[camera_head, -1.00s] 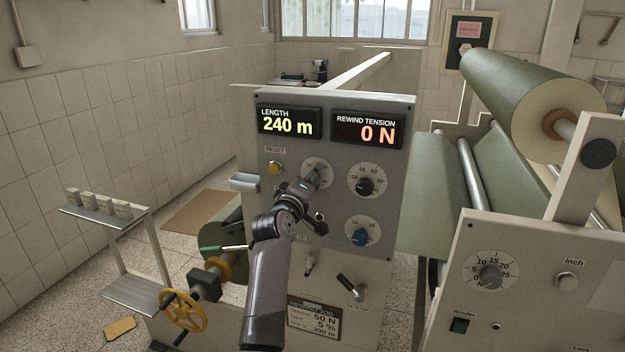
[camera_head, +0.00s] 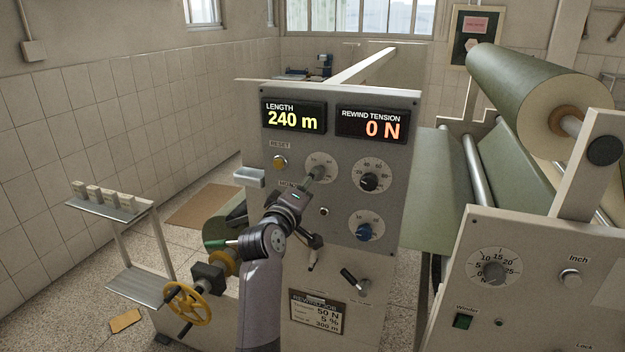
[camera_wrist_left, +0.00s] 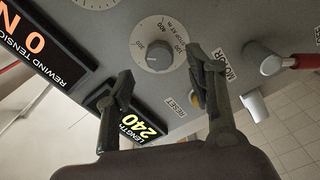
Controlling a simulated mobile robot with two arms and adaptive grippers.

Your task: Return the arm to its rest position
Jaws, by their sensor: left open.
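My left arm rises from the bottom middle of the head view, and its gripper (camera_head: 312,180) is in front of the grey control panel (camera_head: 392,190). The gripper is open and empty. In the wrist view its two dark fingers (camera_wrist_left: 160,88) stand wide apart, with the upper-left dial (camera_wrist_left: 158,45) beyond them, apart from them as far as I can tell. My right gripper is not in view.
The displays read LENGTH 240 m (camera_head: 293,116) and REWIND TENSION 0 N (camera_head: 372,125). A black-knob dial (camera_head: 369,181), a blue-knob dial (camera_head: 364,231) and a lever (camera_head: 353,280) are right of the arm. A yellow handwheel (camera_head: 188,304) is lower left. A red-handled control (camera_wrist_left: 282,63) shows in the wrist view.

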